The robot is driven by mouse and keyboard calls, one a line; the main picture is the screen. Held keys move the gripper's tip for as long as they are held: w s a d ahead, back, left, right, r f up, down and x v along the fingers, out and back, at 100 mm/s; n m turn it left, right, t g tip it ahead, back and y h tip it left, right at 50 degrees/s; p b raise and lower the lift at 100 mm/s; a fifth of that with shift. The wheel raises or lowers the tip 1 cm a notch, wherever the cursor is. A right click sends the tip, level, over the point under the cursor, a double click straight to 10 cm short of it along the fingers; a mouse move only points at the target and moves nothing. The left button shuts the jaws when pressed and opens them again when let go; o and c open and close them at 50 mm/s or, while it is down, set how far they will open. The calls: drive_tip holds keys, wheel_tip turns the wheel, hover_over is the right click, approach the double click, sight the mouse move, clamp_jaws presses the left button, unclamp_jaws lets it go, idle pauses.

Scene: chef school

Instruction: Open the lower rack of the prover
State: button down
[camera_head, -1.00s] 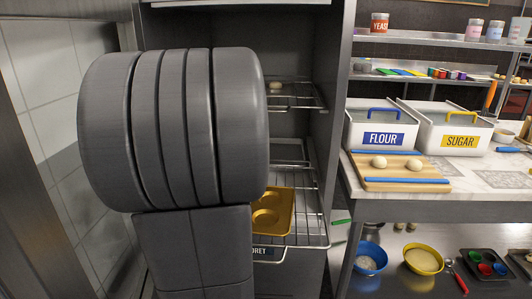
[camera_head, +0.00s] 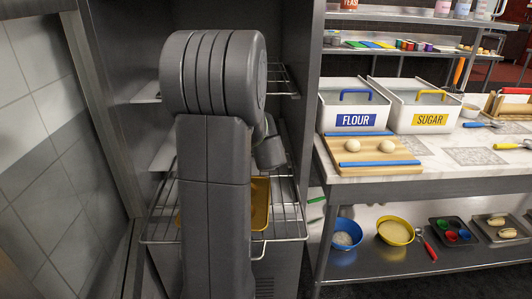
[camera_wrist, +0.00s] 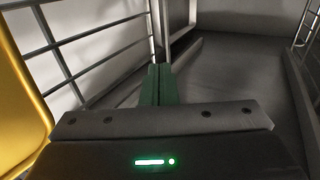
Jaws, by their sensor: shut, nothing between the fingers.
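The prover (camera_head: 301,100) is a tall dark grey cabinet with its front open. Its lower rack (camera_head: 287,222) is a wire shelf carrying a yellow moulded tray (camera_head: 261,205). The rack's front wire bar appears to stand out at the cabinet front; my arm covers its middle. My gripper is hidden behind my arm in the head view. In the wrist view my gripper (camera_wrist: 158,70) has its green fingers together and empty. The rack's wires (camera_wrist: 85,45) and the tray's yellow edge (camera_wrist: 20,90) are on the left there. Whether the fingertips touch a wire is unclear.
An upper wire rack (camera_head: 283,80) is above the lower one. A tiled wall (camera_head: 40,130) stands close on the left. A counter (camera_head: 400,172) with flour and sugar bins stands on the right, with bowls on its lower shelf.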

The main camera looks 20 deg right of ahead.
drive_tip(key=x, duration=0.5)
idle(0.3)
drive_tip(key=shift+w+r, duration=0.1)
drive_tip(key=shift+w, duration=0.2)
drive_tip(key=w+p, duration=0.1)
drive_tip(key=w+d+p, duration=0.1)
drive_tip(key=w, duration=0.1)
drive_tip(key=shift+w, duration=0.25)
